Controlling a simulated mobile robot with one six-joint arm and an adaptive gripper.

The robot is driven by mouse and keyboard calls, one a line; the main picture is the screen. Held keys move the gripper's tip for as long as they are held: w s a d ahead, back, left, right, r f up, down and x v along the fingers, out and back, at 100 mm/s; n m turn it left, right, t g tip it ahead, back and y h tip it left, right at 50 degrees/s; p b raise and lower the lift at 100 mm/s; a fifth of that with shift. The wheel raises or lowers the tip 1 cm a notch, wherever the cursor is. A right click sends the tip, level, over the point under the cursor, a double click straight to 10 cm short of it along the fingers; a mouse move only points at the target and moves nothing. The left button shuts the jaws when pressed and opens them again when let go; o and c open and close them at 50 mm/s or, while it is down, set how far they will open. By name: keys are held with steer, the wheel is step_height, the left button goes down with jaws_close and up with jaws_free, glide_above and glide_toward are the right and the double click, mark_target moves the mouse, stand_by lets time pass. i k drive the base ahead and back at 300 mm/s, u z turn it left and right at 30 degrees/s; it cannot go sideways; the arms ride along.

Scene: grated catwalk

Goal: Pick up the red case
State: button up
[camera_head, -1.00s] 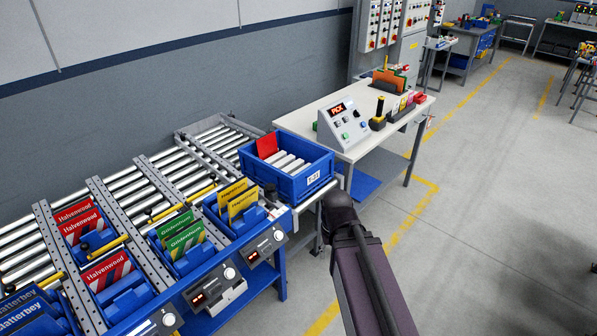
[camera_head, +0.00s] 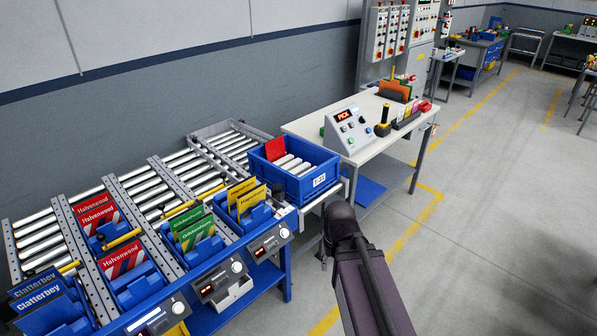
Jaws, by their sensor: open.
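Red cases with a "Halvenwood" label stand in a blue holder on the roller rack at the left. Two red cases (camera_head: 97,214) lean at the back, and one red case (camera_head: 123,260) leans in front of them. A plain red case (camera_head: 276,149) stands tilted in the blue tote (camera_head: 318,181) at the rack's right end. My arm shows at the lower right, with its joint near the tote's front corner. My gripper cannot be made out in the view.
Green cases (camera_head: 193,231) and yellow cases (camera_head: 246,199) stand in neighbouring lanes. Dark blue cases (camera_head: 42,285) are at far left. A white table (camera_head: 365,110) with a PICK panel (camera_head: 347,127) stands behind the tote. The floor at right (camera_head: 490,210) is clear.

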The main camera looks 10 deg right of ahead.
mark_target(119, 260)
steer(key=u, duration=0.1)
steer(key=i, duration=0.95)
steer(key=u, duration=0.65)
steer(key=k, duration=0.25)
steer(key=u, duration=0.65)
